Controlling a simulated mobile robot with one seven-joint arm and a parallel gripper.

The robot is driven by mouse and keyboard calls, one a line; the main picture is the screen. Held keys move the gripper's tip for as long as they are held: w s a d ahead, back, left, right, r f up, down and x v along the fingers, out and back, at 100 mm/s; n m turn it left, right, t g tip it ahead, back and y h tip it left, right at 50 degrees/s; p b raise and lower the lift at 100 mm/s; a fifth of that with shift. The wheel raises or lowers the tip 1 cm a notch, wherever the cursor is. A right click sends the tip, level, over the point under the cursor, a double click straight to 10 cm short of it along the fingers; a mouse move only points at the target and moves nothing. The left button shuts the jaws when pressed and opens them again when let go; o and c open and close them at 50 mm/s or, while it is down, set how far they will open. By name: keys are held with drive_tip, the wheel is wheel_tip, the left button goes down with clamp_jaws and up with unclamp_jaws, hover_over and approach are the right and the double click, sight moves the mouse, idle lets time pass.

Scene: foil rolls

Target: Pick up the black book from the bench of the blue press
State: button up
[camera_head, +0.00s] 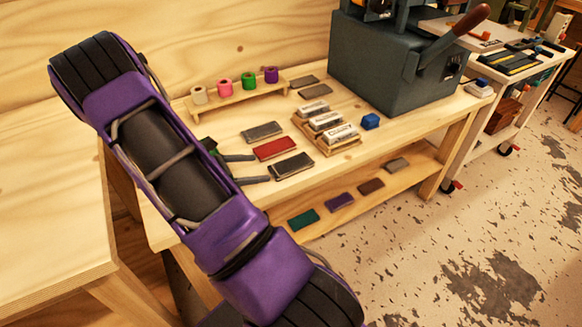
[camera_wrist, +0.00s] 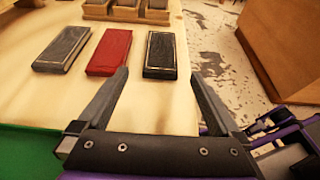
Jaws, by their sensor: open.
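The black book (camera_head: 291,166) lies flat near the front edge of the wooden bench (camera_head: 215,145), in a row with a red book and a grey book. In the wrist view the black book (camera_wrist: 160,55) has a thin light border and lies just beyond my fingertips, roughly centred between them. My gripper (camera_head: 262,168) is open and empty, its two fingers pointing toward the book; they also show in the wrist view (camera_wrist: 159,76). The blue-grey press (camera_head: 385,65) stands at the right end of the bench.
The red book (camera_wrist: 110,52) and grey book (camera_wrist: 63,49) lie left of the black one. Several books lie on the lower shelf (camera_head: 350,205).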

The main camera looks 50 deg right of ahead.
sight(287, 166)
drive_tip(key=b+x, duration=0.1)
drive_tip(key=x, duration=0.8)
drive_tip(key=shift+s+d, duration=0.15)
drive_tip(key=c, duration=1.3)
